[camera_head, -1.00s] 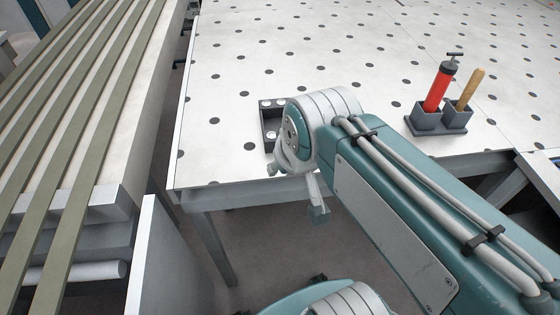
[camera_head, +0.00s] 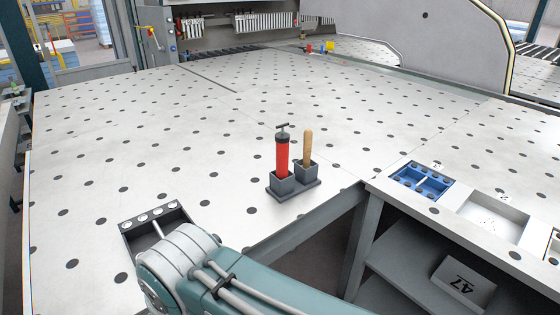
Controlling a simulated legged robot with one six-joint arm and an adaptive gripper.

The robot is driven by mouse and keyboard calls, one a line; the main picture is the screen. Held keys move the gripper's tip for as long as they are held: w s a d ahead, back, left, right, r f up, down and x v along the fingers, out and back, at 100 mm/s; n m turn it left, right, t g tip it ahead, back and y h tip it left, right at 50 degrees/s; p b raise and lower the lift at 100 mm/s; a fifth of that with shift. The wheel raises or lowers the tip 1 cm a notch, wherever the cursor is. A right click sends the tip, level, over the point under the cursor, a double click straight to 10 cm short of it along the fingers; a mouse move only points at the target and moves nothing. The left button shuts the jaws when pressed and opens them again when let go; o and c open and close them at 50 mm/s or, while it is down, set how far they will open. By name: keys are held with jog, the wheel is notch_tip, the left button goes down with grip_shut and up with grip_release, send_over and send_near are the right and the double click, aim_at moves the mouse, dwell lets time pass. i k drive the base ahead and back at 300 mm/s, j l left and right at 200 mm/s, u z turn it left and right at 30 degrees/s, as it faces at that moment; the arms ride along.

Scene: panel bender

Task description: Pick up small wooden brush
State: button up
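A wooden handle (camera_head: 307,146) stands upright in the right cup of a dark grey two-cup holder (camera_head: 291,191) on the perforated table. It looks like the small wooden brush, but its lower end is hidden inside the cup. A red cylinder with a black T-shaped top (camera_head: 282,155) stands in the left cup beside it. My arm reaches in from the bottom edge, with its grey and teal joint left of and nearer than the holder. My gripper is not seen, so its state is hidden.
A dark tray with several silver round pieces (camera_head: 155,214) lies on the table, partly behind my arm. A blue divided bin (camera_head: 421,182) and a white tray (camera_head: 492,217) sit in the side bench at right. The perforated table (camera_head: 180,125) behind the holder is mostly clear.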

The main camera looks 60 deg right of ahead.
aim_at(308, 134)
jog(key=k+l+z, duration=0.25)
jog(key=l+z, duration=0.35)
jog(key=z, duration=2.35)
jog(key=u, duration=1.4)
jog(key=i+j+z, duration=0.1)
jog(key=i, duration=0.2)
jog(key=i+j+z, duration=0.1)
jog(key=i+j, duration=0.1)
jog(key=i, duration=0.05)
